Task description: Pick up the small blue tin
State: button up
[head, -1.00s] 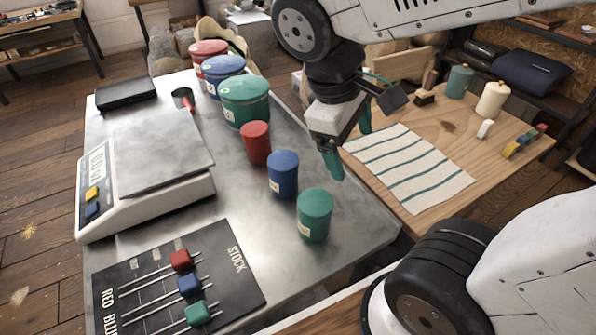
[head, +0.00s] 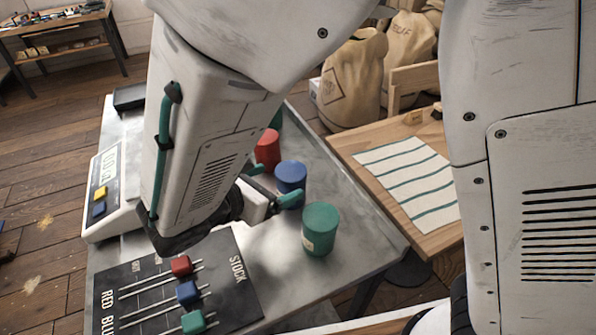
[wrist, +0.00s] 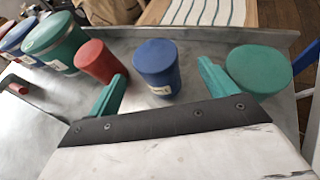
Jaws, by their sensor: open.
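The small blue tin (head: 291,181) stands upright on the metal table between a small red tin (head: 267,151) and a small green tin (head: 321,228). My gripper (head: 272,187) is open beside the blue tin, on its left in the head view. In the wrist view the blue tin (wrist: 157,67) stands ahead of and between the two green fingers (wrist: 161,88). The red tin (wrist: 101,61) is just beyond the left finger and the green tin (wrist: 258,70) just beyond the right one. I cannot tell whether a finger touches any tin.
A white scale (head: 106,203) stands at the table's left, partly hidden by my arm. A black stock board (head: 232,294) with sliders lies at the front. Larger tins, including a green one (wrist: 55,40), stand farther along. A wooden table with a striped cloth (head: 407,183) is at the right.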

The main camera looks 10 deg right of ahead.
aim_at(291, 180)
jog(key=shift+a+f+n, duration=0.25)
jog(key=shift+a+n, duration=0.05)
jog(key=shift+w+d+f+t, duration=0.1)
jog(key=shift+d+f+t, duration=0.05)
jog(key=shift+t, duration=0.15)
jog(key=x, duration=0.7)
jog(key=shift+f, duration=0.4)
jog(key=c, duration=1.2)
